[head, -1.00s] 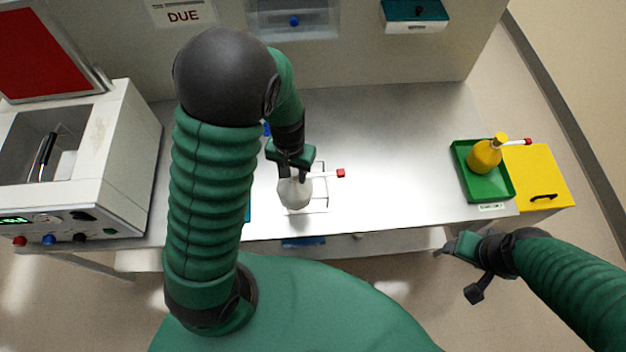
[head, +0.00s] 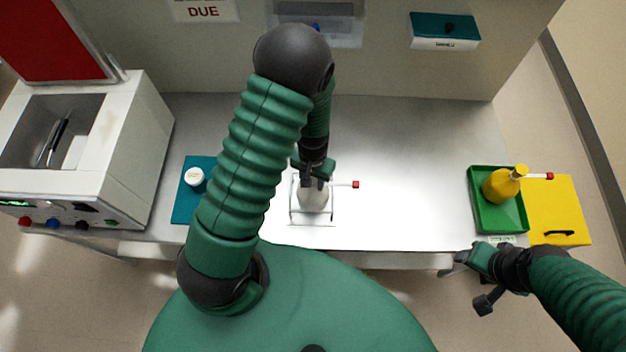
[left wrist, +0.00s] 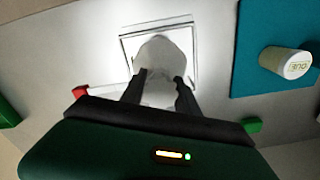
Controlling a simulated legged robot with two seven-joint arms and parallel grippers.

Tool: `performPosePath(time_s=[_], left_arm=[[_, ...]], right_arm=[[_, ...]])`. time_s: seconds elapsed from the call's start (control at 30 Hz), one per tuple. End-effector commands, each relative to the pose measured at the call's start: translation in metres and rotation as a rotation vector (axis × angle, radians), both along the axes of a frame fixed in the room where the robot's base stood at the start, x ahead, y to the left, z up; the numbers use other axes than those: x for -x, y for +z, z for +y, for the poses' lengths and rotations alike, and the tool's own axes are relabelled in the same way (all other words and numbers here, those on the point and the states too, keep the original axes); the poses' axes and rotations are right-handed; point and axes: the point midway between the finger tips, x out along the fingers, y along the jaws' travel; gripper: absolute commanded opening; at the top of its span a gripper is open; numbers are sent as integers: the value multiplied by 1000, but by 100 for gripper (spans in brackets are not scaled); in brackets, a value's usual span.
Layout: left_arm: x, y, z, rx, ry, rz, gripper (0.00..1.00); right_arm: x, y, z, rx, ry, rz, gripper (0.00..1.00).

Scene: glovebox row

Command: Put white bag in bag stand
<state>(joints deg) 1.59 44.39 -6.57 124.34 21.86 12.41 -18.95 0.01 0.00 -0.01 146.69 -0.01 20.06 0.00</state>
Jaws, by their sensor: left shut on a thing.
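The white bag (head: 313,198) is a small pale pouch with a side tube ending in a red cap (head: 355,184). My left gripper (head: 314,180) is shut on its upper part. The bag stand (head: 291,214) is a thin wire frame on the bench. The bag appears within the frame's outline; I cannot tell whether it rests in it or hangs just above. In the left wrist view the bag (left wrist: 162,55) is between my fingers, with the stand frame (left wrist: 196,70) around it. My right gripper (head: 473,278) is open and empty at the bench's front right.
A white jar (head: 195,178) stands on a blue mat (head: 187,210) at left, near a white instrument (head: 140,150). A green tray (head: 510,222) holds a yellow bottle (head: 498,188) at right, beside a yellow box (head: 560,210). The bench between stand and tray is clear.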

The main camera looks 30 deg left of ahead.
Motion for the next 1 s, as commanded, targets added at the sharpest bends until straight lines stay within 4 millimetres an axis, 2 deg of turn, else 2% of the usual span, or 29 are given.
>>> performPosePath(time_s=[0.07,0.37,0.4,0.53,0.83,0.93,1.0], left_arm=[[1,-6,1,0,3,1,0],[1,-9,0,0,2,-2,0],[1,-8,0,0,2,-2,42],[1,-8,0,0,1,-1,59],[1,-5,0,0,2,-2,59],[-1,3,0,-2,0,-6,59],[-1,16,0,-1,-1,-7,59]], right_arm=[[0,1,0,0,0,0,58],[0,-2,0,0,0,0,58],[0,-1,0,0,0,0,58],[0,-1,0,0,0,0,58],[0,1,0,0,0,0,58],[0,0,0,0,0,-1,58],[0,-2,0,0,0,-1,58]])
